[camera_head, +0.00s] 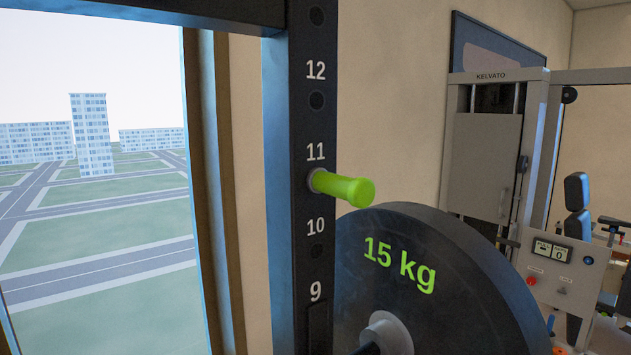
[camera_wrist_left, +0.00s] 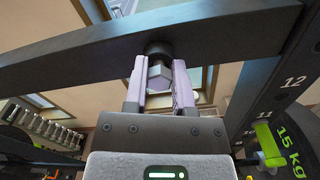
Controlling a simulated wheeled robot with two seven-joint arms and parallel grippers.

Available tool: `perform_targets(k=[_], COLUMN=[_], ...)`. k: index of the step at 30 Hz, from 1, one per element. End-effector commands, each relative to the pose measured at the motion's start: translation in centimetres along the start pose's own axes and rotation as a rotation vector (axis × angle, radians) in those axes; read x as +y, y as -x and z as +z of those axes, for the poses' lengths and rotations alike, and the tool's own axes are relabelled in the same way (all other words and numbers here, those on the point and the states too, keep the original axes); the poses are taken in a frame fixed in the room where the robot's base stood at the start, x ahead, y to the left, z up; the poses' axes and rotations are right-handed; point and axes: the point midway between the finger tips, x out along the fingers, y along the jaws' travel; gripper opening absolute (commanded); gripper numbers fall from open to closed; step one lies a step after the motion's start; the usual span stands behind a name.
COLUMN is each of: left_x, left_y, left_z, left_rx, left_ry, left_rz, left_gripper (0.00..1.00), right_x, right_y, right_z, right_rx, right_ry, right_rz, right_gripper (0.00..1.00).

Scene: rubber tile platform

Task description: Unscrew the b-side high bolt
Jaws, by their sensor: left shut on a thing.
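In the left wrist view my left gripper (camera_wrist_left: 160,74) has its two pale purple fingers on either side of a hex-headed bolt (camera_wrist_left: 158,77) and is shut on it. The bolt sits under a dark steel beam (camera_wrist_left: 215,30), with a dark round collar between its head and the beam. The fingers partly cover the bolt head. No label shows which side this bolt belongs to. Neither gripper shows in the head view, and my right gripper is in neither view.
A dark numbered rack upright (camera_head: 288,125) stands in the head view with a green-handled pin (camera_head: 343,187) between 10 and 11. A 15 kg plate (camera_head: 470,290) is right beside it. A Kelvato machine (camera_head: 483,165) stands behind. A dumbbell rack (camera_wrist_left: 45,128) shows in the wrist view.

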Motion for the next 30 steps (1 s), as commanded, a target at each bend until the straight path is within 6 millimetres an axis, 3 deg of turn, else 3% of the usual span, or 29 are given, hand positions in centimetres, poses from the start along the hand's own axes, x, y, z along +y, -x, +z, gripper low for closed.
perform_targets(k=[1, 2, 6, 10, 11, 16, 23, 30], left_x=[0.2, 0.2, 0.2, 0.2, 0.2, 0.1, 0.1, 0.1], left_y=[-0.1, 0.0, 0.0, 0.0, 0.0, 0.0, 0.1, 3.1], left_z=[0.1, 0.1, 0.1, 0.1, 0.1, 0.1, 0.1, 0.1], left_rx=[-0.002, -0.004, -0.005, -0.004, -0.004, -0.003, -0.003, -0.004], left_ry=[0.137, 0.155, 0.026, 0.022, 0.022, 0.021, 0.02, 0.02], left_rz=[-0.003, -0.002, 0.0, 0.0, 0.0, 0.0, -0.001, -0.001], left_gripper=[0.0, 0.0, 0.0, 0.0, 0.38, 0.73, 0.73, 0.73], right_x=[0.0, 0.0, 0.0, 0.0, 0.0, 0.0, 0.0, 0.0], right_y=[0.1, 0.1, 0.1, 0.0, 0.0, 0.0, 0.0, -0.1], right_z=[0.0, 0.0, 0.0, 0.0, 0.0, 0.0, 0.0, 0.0], right_rx=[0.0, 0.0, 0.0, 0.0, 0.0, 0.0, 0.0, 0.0], right_ry=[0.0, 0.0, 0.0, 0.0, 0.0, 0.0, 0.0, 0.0], right_rz=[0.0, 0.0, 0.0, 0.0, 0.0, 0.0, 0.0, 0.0], right_gripper=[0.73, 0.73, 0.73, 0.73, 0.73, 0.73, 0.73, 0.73])
